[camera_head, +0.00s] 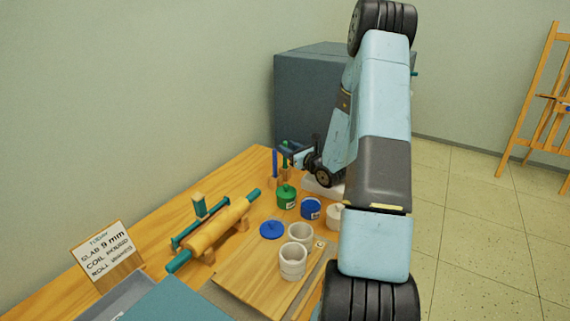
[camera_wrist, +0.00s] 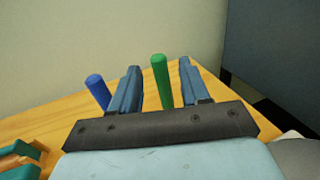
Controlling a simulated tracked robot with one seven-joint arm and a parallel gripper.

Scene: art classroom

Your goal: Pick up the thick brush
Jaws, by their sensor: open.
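Two upright handles stand at the far end of the wooden table, a blue one (camera_head: 275,162) and a green one (camera_head: 285,161). I cannot tell for sure which is the thick brush; their lower ends are partly hidden. My gripper (camera_wrist: 158,66) is open. In the wrist view the green handle (camera_wrist: 161,80) shows between its two fingers, apart from both, and the blue handle (camera_wrist: 97,91) is outside the left finger. In the head view my gripper (camera_head: 288,152) is at the height of the handles, reaching in from the right.
A green jar (camera_head: 286,197), a blue jar (camera_head: 310,209) and pale cups (camera_head: 292,263) stand nearer. A rolling pin (camera_head: 215,231) lies at the left. A dark grey cabinet (camera_head: 308,95) stands behind, and the wall is close to the left.

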